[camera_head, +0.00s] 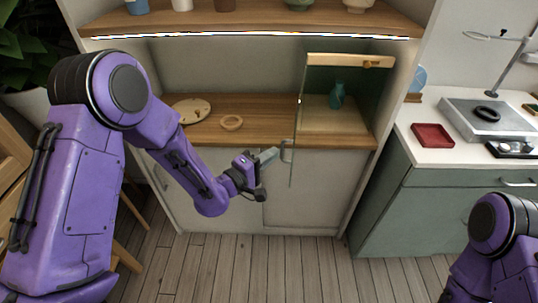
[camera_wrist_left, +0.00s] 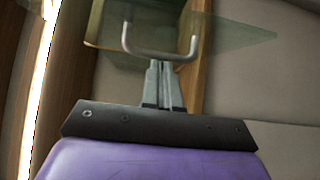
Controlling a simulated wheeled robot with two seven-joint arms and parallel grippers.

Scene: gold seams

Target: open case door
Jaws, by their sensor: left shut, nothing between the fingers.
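The glass case (camera_head: 350,60) stands at the right end of the wooden counter, with a wooden top and a teal vase (camera_head: 337,95) inside. Its clear glass door (camera_head: 296,125) shows almost edge-on and stands out past the counter's front edge, so it looks swung open. A metal U-shaped door handle (camera_head: 287,150) is on the pane; it also shows in the left wrist view (camera_wrist_left: 160,55). My left gripper (camera_head: 273,156) is shut and empty, its fingertips (camera_wrist_left: 163,68) right by the handle. I cannot tell whether they touch. My right gripper is out of view.
A wooden board (camera_head: 190,110) and a wooden ring (camera_head: 231,123) lie on the counter (camera_head: 262,132). A shelf (camera_head: 250,20) with pots is above. At right, a white worktop (camera_head: 410,112) holds a red tray (camera_head: 432,135). Floor in front is clear.

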